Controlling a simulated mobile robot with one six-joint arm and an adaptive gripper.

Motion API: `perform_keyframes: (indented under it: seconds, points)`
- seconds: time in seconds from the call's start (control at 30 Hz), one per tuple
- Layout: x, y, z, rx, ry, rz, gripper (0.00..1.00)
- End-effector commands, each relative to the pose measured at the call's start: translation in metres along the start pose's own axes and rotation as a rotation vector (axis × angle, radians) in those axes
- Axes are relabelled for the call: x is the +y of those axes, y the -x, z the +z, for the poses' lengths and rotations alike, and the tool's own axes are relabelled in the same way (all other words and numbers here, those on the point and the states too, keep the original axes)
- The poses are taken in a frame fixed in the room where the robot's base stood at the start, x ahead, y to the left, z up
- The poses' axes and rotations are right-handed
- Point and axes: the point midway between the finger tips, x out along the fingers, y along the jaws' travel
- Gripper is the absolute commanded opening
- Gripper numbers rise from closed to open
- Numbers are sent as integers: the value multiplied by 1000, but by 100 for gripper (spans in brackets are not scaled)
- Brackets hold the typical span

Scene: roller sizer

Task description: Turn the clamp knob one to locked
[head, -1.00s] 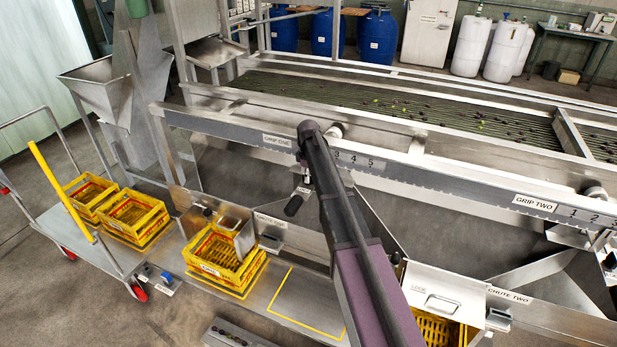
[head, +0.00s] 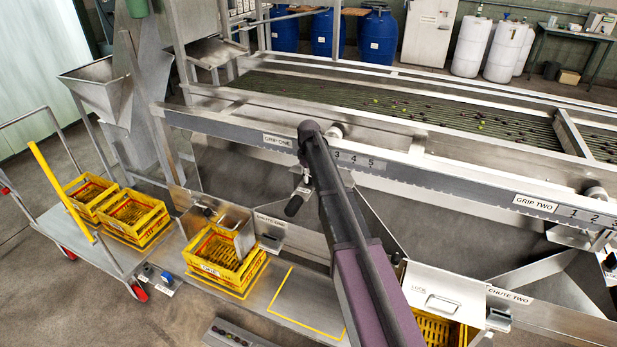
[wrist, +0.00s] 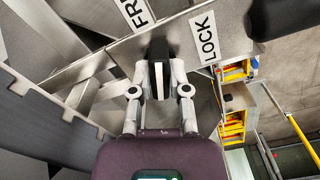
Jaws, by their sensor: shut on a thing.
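Clamp knob one (wrist: 160,52) shows in the wrist view as a dark block between my fingers. A pale strip runs below it, upright in the picture. My gripper (wrist: 160,82) is shut on the knob, one finger on each side. The FREE label (wrist: 137,12), partly cut off, is up and left of the knob. The LOCK label (wrist: 208,38) is to its right. The knob's dark end lies between the two labels.
Yellow crates (head: 222,262) stand below chute one. The roller bed (head: 400,110) lies behind the rail.

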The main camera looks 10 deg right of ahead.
Motion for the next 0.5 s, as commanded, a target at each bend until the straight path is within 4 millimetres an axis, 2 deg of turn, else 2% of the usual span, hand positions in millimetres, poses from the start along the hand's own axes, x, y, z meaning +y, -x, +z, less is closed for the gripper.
perform_keyframes:
  seconds: [0.5]
  points:
    - [0, 0, 0, 0, -491, 0, 0]
